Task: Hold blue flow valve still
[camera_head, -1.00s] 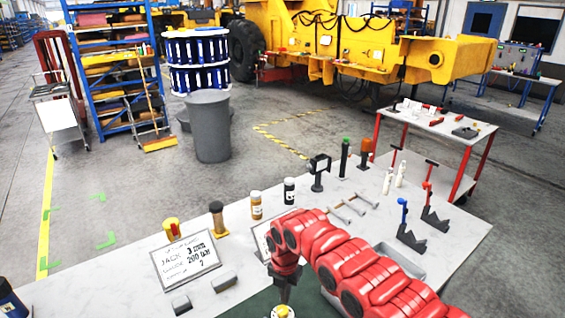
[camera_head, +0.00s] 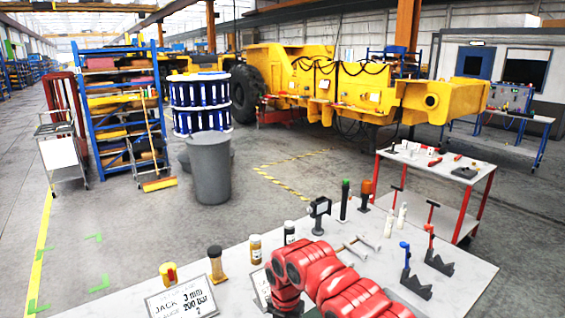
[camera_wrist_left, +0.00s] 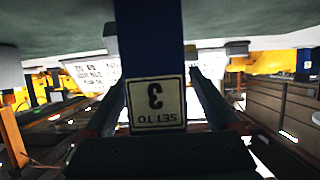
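In the left wrist view a dark blue upright body (camera_wrist_left: 150,40), seemingly the blue flow valve, fills the middle. It bears a label (camera_wrist_left: 156,103) reading "SET TO 3", upside down in this picture. My left gripper's (camera_wrist_left: 157,78) two fingers lie along both sides of the blue body, their far ends against its edges, so it looks clasped. The left gripper and this valve are outside the head view.
The pale workbench (camera_head: 460,270) holds a "JACK" sign (camera_head: 183,301), several small bottles, a black stand (camera_head: 319,212), wrenches (camera_head: 357,248), and blue- and red-topped tools at right. A red-framed cart (camera_head: 430,160) stands behind. A grey bin (camera_head: 209,168) stands on the floor beyond.

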